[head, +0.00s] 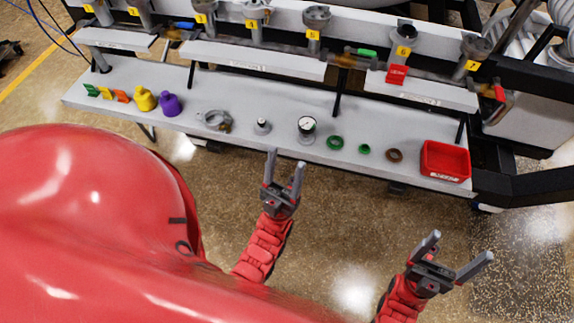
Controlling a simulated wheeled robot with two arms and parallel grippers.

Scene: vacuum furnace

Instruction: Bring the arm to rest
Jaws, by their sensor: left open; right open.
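My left gripper (286,172) is open and empty, with its grey fingers pointing toward the front edge of the grey shelf (240,130). My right gripper (461,256) is open and empty further right, over the floor and apart from the shelf. Both red forearms come up from the bottom of the view. Neither gripper appears to hold anything.
The shelf carries coloured tags (106,93), a yellow part (144,99), a purple part (170,104), a clamp (214,120), a gauge (306,127), green rings (335,142), a brown ring (395,155) and a red bin (446,160). Numbered valves (403,50) stand behind. Floor in front is clear.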

